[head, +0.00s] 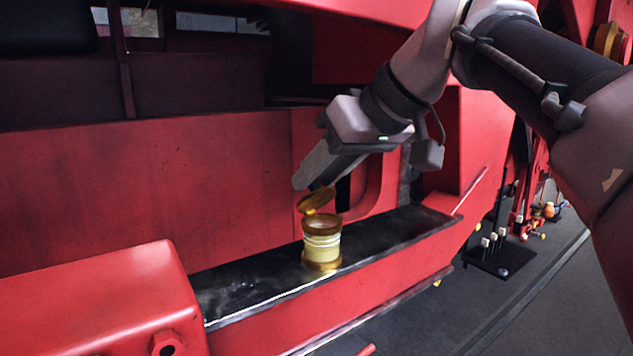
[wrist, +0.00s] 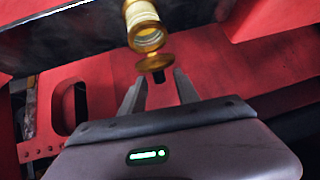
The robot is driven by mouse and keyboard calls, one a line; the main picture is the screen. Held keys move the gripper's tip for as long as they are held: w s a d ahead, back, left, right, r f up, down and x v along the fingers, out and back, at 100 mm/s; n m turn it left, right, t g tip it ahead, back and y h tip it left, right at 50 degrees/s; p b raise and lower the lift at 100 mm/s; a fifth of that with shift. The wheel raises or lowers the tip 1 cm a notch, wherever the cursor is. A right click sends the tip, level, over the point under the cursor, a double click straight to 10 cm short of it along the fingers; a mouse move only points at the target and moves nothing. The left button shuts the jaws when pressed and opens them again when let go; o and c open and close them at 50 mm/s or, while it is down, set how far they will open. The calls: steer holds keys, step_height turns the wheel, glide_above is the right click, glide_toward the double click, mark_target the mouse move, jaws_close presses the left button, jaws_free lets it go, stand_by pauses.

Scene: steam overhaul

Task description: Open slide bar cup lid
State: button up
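The brass slide bar cup (head: 322,243) stands upright on the dark slide bar in the head view. It also shows in the wrist view (wrist: 146,30), with its round mouth uncovered. Its hinged brass lid (head: 316,199) is raised and tilted up above the mouth; the lid shows as a disc in the wrist view (wrist: 155,63). My gripper (wrist: 155,82) has its two fingers apart, with the lid just beyond and between the tips. I cannot tell if a finger touches the lid. In the head view my gripper (head: 305,187) is just above the lid.
The dark slide bar (head: 245,283) runs beneath the cup, with red machine walls (head: 150,190) behind. A red block with a bolt (head: 100,300) sits at the lower left. A stand with several small pieces (head: 500,255) is on the floor at right.

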steer(key=shift+w+a+f, duration=0.2)
steer(key=shift+w+f, duration=0.1)
steer(key=shift+s, duration=0.1)
